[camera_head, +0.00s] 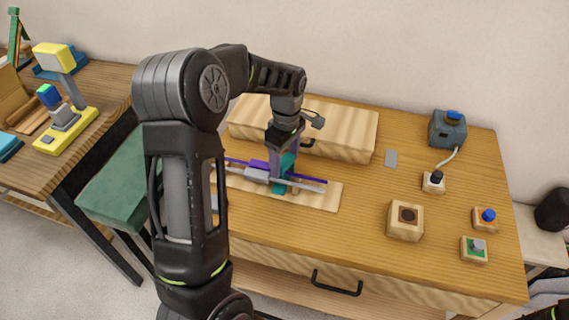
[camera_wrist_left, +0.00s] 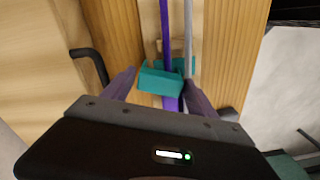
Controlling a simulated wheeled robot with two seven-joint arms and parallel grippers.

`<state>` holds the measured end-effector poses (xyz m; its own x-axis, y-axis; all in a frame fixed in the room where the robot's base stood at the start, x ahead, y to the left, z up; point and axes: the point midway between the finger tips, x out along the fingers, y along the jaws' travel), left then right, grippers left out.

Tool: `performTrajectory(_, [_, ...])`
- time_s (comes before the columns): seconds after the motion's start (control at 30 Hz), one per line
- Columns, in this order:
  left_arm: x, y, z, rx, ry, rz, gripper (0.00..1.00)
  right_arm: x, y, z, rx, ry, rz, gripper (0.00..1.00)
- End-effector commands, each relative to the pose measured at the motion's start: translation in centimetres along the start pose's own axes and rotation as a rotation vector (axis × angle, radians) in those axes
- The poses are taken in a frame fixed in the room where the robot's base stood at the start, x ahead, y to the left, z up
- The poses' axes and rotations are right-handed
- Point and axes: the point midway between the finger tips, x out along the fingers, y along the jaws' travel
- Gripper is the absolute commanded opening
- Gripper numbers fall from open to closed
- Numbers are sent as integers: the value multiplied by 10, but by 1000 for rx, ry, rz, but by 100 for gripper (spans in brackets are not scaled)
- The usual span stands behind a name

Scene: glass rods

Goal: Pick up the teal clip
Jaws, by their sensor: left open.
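The teal clip (camera_head: 287,161) is on the pale board on the table, by a purple rod (camera_head: 308,178) and a grey rod (camera_head: 312,187). In the left wrist view the clip (camera_wrist_left: 160,80) shows as a teal block near the purple rod (camera_wrist_left: 166,30) and the grey rod (camera_wrist_left: 188,30). My left gripper (camera_head: 280,168) points down over it. Its two purple-grey fingers (camera_wrist_left: 160,88) are open, one on each side of the clip. I cannot tell whether they touch it. In the head view the fingers partly hide the clip.
A pale wooden drawer box (camera_head: 345,132) with a dark handle stands behind the board.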

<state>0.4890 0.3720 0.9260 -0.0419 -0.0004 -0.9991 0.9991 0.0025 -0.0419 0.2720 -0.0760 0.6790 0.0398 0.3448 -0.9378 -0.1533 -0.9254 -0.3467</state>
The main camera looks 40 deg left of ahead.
Motion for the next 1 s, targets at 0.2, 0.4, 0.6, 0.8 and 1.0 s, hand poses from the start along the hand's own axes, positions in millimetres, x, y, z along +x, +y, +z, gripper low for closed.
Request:
performTrajectory(0.2, [0,0,0,0,0,0,67,0,0,0,0,0,0,34])
performTrajectory(0.4, [0,0,0,0,0,0,58,0,0,0,0,0,0,34])
performTrajectory(0.6, [0,0,0,0,0,0,42,0,0,0,0,0,0,34])
performTrajectory(0.8, [0,0,0,0,0,0,26,0,0,0,0,0,0,34])
performTrajectory(1.0, [0,0,0,0,0,0,16,0,0,0,0,0,0,34])
